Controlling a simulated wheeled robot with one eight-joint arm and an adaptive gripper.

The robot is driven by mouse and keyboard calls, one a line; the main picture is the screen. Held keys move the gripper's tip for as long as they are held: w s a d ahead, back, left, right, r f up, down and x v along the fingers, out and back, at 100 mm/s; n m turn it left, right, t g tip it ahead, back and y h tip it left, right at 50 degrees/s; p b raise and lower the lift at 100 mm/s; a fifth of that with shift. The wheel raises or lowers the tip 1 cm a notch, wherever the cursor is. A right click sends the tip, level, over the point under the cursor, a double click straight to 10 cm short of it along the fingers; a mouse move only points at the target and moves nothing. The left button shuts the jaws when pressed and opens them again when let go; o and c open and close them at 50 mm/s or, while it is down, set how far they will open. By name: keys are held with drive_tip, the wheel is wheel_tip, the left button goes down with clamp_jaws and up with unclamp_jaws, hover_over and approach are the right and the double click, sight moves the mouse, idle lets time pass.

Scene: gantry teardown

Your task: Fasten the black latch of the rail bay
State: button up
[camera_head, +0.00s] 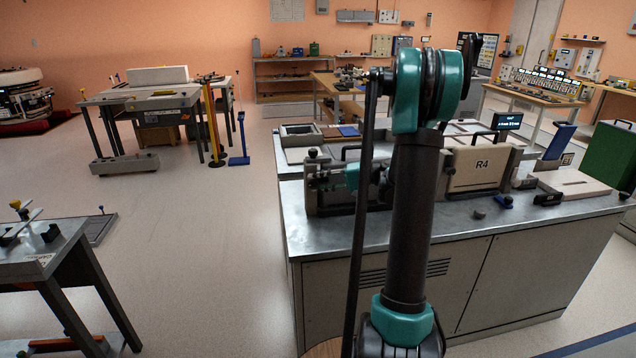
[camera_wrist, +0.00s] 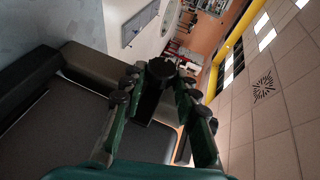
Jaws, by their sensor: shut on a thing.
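In the wrist view, my gripper (camera_wrist: 158,84) has its two green fingers with dark pads closed on either side of a dark piece, which I take to be the black latch (camera_wrist: 150,100). Its far end is a rounded dark knob. In the head view, the grey rail bay (camera_head: 330,199) stands at the left front of the metal bench, with dark knobs on its top. A teal part of my arm's end (camera_head: 352,177) shows against the bay. My upright arm hides most of the gripper and the latch there, so I cannot tell the latch's angle.
A beige box marked R4 (camera_head: 478,168) stands just right of my arm on the bench (camera_head: 440,226). A beige plate (camera_head: 574,184) and a green case (camera_head: 612,156) stand farther right. An open tray (camera_head: 301,135) is behind the bay.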

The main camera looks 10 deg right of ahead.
idle(0.3)
drive_tip(key=o, duration=1.2)
drive_tip(key=shift+c, duration=0.2)
drive_tip(key=shift+d, duration=0.1)
drive_tip(key=v, duration=1.1)
drive_tip(key=shift+s+d, duration=0.25)
drive_tip(key=shift+d, duration=0.15)
drive_tip(key=shift+f, duration=0.15)
